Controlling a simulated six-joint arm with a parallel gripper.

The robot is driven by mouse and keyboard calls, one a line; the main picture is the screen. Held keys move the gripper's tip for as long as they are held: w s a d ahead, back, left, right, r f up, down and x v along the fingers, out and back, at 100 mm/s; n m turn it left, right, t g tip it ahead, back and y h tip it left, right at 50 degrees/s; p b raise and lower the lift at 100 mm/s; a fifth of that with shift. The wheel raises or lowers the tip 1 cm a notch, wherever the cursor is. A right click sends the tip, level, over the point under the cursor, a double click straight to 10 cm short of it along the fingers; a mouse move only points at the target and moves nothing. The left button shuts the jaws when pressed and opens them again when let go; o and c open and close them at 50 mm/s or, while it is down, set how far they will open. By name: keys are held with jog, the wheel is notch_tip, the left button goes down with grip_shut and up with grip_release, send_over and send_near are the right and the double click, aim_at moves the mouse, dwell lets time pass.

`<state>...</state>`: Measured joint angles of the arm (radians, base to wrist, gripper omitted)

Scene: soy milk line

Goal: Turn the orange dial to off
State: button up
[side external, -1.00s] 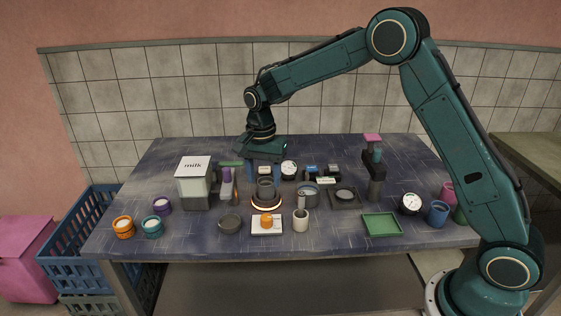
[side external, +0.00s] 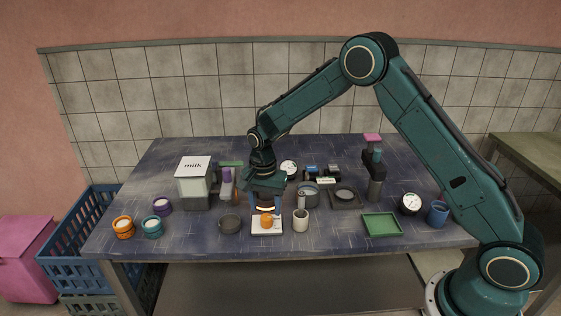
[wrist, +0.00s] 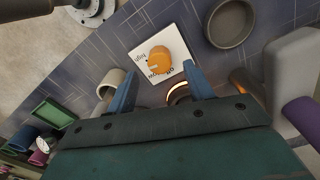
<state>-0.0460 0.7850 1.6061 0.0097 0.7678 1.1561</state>
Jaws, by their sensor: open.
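The orange dial (side external: 267,221) sits on a white square plate (side external: 275,232) near the front edge of the table. In the wrist view the orange dial (wrist: 160,60) shows in front of my fingers, with "high" printed on one side of the white plate (wrist: 141,49) and other partly hidden lettering near my fingers. My gripper (side external: 265,208) is open, with blue fingers above and just behind the dial. In the wrist view my gripper (wrist: 160,85) has its fingers apart and nothing between them.
A dark grey bowl (side external: 229,223) stands left of the plate and a pale cup (side external: 301,220) stands close on its right. A milk dispenser (side external: 194,183) is at the left. A green tray (side external: 382,224) lies at the right. The table front is close.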

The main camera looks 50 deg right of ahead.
aim_at(266, 216)
jog(key=shift+f, duration=2.15)
jog(key=shift+c, duration=0.2)
jog(key=c, duration=0.9)
